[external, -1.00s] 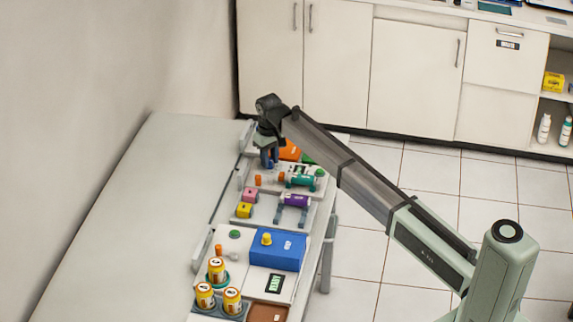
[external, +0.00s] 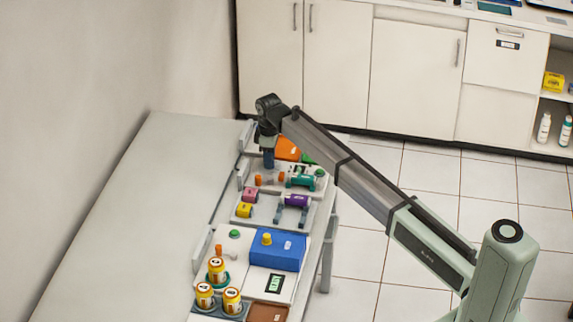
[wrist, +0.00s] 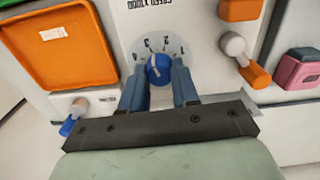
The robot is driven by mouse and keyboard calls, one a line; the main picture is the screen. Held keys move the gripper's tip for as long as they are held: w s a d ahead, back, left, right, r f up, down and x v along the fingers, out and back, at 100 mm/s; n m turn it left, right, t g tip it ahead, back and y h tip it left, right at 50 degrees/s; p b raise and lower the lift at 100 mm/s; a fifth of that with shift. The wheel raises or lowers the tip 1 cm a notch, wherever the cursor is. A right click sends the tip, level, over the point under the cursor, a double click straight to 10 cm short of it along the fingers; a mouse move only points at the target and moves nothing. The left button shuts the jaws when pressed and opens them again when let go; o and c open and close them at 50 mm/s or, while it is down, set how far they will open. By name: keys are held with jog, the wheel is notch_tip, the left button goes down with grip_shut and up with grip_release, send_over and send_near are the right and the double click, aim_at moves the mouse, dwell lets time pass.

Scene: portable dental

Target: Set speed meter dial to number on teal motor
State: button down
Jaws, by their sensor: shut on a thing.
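The speed meter dial is a round blue knob (wrist: 159,68) on a white panel, with printed numbers around its far side. In the external view my gripper (external: 268,160) points down at the far end of the bench and hides the dial. The teal motor (external: 301,181) lies just nearer, to the right; its label is unreadable.
An orange tray (wrist: 55,48) is left of the dial. A grey lever knob with an orange end (wrist: 235,47) and a pink block (wrist: 300,70) are to the right.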

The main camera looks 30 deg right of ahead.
dwell(0.4)
jog(key=c, duration=0.8)
grip_release()
jog(key=shift+c, duration=0.2)
jog(key=shift+r, duration=0.1)
notch_tip(320, 180, up, 14)
